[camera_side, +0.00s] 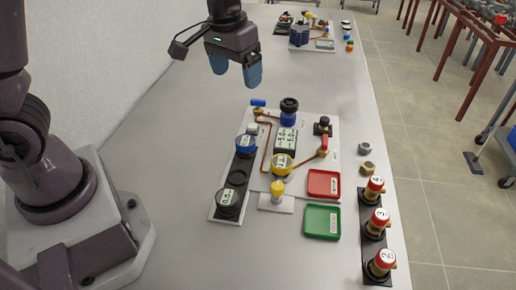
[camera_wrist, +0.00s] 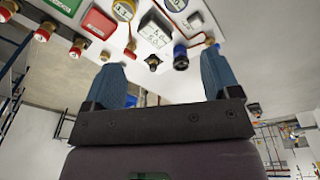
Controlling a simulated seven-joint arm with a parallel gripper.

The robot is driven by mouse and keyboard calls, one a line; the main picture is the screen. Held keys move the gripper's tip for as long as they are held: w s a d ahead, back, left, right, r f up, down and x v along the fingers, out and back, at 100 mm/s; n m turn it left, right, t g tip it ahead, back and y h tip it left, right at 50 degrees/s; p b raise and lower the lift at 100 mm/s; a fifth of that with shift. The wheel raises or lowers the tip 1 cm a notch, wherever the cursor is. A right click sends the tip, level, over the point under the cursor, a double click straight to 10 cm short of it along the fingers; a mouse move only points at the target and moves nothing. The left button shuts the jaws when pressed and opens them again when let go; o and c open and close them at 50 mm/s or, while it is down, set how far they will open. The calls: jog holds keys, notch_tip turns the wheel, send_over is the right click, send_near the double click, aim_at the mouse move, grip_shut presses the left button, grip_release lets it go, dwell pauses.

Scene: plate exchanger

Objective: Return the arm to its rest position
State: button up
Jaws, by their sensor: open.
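My gripper (camera_side: 237,75) hangs in the air over the table, behind and to the left of the plate exchanger board in the side view. Its two blue fingers are apart with nothing between them. The wrist view also shows the gripper (camera_wrist: 165,75) open and empty, with the board beyond the fingers. The white exchanger board (camera_side: 257,180) lies flat on the table. It carries dials, copper pipes, a blue and black cylinder (camera_side: 289,112) and a red-handled valve (camera_side: 323,147).
A red tray (camera_side: 324,184) and a green tray (camera_side: 322,221) sit at the board's right. Several red-capped fittings (camera_side: 376,222) stand on a black strip near the table's right edge. A second board (camera_side: 312,42) is at the far end. A wall runs along the left; the table's middle left is clear.

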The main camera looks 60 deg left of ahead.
jog(key=s+d+r+m+t, duration=0.1)
jog(key=s+r+t, duration=0.1)
jog(key=s+r, duration=0.3)
jog(key=s+d+r+m+t, duration=0.1)
jog(key=s+r, duration=0.4)
jog(key=s, duration=0.6)
jog(key=shift+s+m+t, duration=0.4)
jog(key=shift+t, duration=0.2)
